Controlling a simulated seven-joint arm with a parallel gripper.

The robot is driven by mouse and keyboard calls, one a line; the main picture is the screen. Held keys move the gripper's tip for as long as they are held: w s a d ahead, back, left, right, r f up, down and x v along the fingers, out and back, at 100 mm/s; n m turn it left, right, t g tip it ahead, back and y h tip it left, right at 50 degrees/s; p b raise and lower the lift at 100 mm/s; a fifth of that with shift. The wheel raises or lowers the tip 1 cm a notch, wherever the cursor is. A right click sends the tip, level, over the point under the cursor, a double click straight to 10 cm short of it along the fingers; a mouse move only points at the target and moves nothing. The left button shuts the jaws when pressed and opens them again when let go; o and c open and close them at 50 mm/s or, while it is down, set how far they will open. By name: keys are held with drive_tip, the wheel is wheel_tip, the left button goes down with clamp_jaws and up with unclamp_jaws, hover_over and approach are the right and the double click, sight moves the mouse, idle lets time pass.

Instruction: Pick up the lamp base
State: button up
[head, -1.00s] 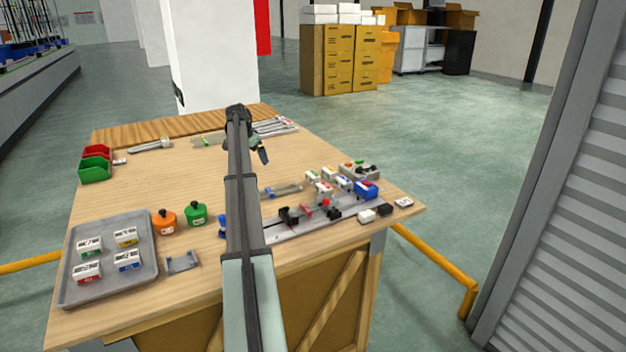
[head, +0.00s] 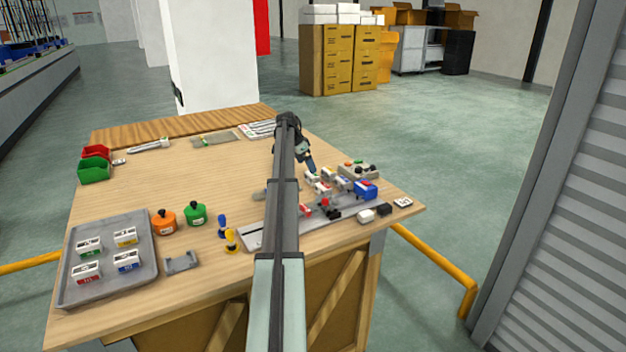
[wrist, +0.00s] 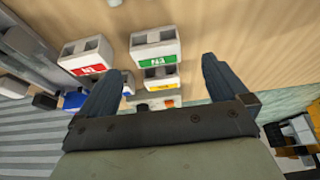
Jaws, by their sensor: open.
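No thing in view is clearly marked as the lamp base, so I cannot tell which one it is. My gripper (wrist: 160,85) is open and empty, tilted downward over small white blocks. In the wrist view a green-labelled block (wrist: 154,47) shows between the fingers, with a yellow-labelled block (wrist: 157,78) below it. A red-labelled block (wrist: 86,54) is by the left finger, and part of a blue thing (wrist: 73,101) shows lower left. In the head view my gripper (head: 310,166) is just above this cluster at the table's right side. My arm hides the table's middle.
A grey tray (head: 112,225) with labelled blocks lies at the left. Orange (head: 164,223) and green (head: 195,214) round containers stand beside it. Small blue (head: 222,226) and yellow (head: 231,241) pieces stand left of a grey rail (head: 253,240).

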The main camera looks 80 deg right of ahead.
sight(312, 178)
drive_tip(key=shift+s+x, duration=0.2)
drive_tip(key=shift+x, duration=1.55)
drive_tip(key=shift+s+x, duration=0.2)
drive_tip(key=shift+x, duration=1.6)
drive_tip(key=shift+r, duration=0.15)
drive_tip(key=shift+c, duration=0.4)
drive_tip(key=c, duration=0.9)
drive_tip(key=shift+r, duration=0.15)
drive_tip(key=shift+c, duration=0.2)
